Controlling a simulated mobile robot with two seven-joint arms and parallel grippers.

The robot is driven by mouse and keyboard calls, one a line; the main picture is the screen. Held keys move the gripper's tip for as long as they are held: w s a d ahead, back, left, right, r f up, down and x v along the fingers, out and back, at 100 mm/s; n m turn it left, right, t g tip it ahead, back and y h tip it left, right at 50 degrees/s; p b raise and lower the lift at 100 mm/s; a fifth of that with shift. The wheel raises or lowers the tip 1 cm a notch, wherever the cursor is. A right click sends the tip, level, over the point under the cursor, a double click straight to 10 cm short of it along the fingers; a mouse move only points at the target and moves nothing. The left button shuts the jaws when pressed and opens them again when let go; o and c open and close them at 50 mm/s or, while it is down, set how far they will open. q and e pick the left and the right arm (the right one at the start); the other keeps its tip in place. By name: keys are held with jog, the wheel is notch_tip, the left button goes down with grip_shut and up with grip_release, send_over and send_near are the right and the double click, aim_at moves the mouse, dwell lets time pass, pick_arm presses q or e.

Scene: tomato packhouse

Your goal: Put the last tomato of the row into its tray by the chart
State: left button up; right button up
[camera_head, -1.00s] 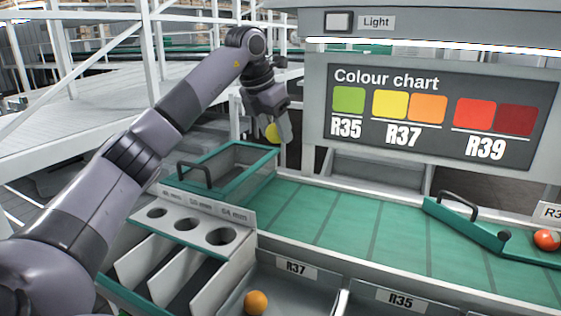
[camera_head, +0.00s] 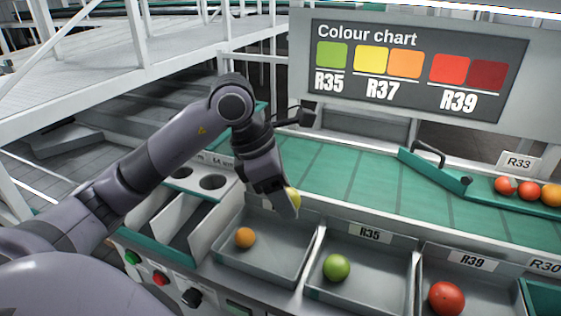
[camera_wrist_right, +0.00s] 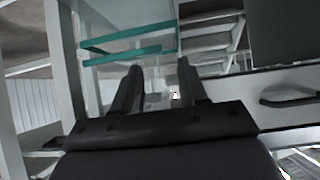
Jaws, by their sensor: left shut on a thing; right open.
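My left gripper (camera_head: 283,200) is shut on a yellow tomato (camera_head: 293,197), partly hidden by its fingers. It holds it above the back right corner of the R37 tray (camera_head: 309,258), whose label is now hidden behind the gripper. An orange tomato (camera_head: 245,238) lies in that tray. The R35 tray (camera_head: 410,280) beside it holds a green tomato (camera_head: 337,268). The R39 tray (camera_head: 428,270) holds a red tomato (camera_head: 446,298). The colour chart (camera_head: 415,68) puts yellow and orange over R37. My right gripper (camera_wrist_right: 157,82) is open and empty in the right wrist view.
The green belt (camera_head: 350,180) behind the trays is bare in its middle. A green gate with a black handle (camera_head: 432,170) crosses it, with red and orange tomatoes (camera_head: 527,190) beyond. A sizing board with holes (camera_head: 213,182) stands left of the trays.

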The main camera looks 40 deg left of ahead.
pick_arm(q)
jog(key=shift+s+d+f, duration=0.2)
jog(key=shift+s+d, duration=0.2)
jog(key=shift+s, duration=0.25)
jog(key=shift+f, duration=0.15)
jog(key=b, duration=0.8)
send_over(289, 257)
jog(key=a, duration=0.1)
jog(key=f, duration=0.6)
jog(key=s+f, duration=0.1)
jog(key=f, duration=0.2)
jog(key=shift+a, duration=0.1)
jog(key=shift+f+b, duration=0.5)
jog(key=shift+f, duration=0.05)
jog(key=shift+f+b, duration=0.55)
jog(key=shift+f, duration=0.05)
jog(key=o, duration=0.8)
jog(key=c, duration=0.3)
